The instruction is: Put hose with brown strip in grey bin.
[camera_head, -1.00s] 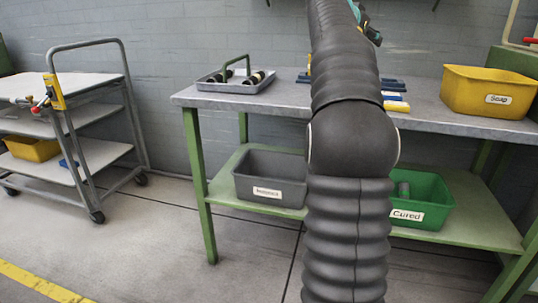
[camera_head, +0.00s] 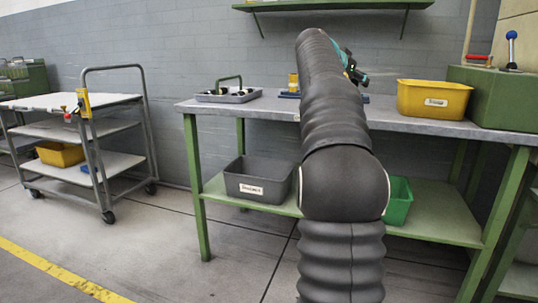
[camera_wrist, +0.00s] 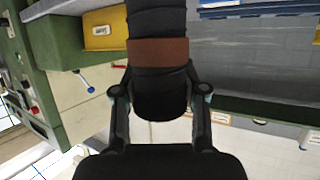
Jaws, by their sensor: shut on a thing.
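A black hose with a brown strip (camera_wrist: 158,52) fills the top middle of the wrist view. My gripper (camera_wrist: 160,90) is shut on it, one finger on each side. In the head view my gripper (camera_head: 350,66) is mostly hidden behind my arm, above the bench, and the hose cannot be made out there. The grey bin (camera_head: 281,186), with a white label, stands on the bench's lower shelf, left of my arm. Its inside is only partly visible. My gripper is higher than the bin and apart from it.
The bench (camera_head: 272,106) carries a grey tray (camera_head: 208,97) and a yellow bin (camera_head: 459,101). A green bin (camera_head: 399,207) on the lower shelf is partly hidden by my arm. A trolley (camera_head: 110,128) stands left. Floor between trolley and bench is clear.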

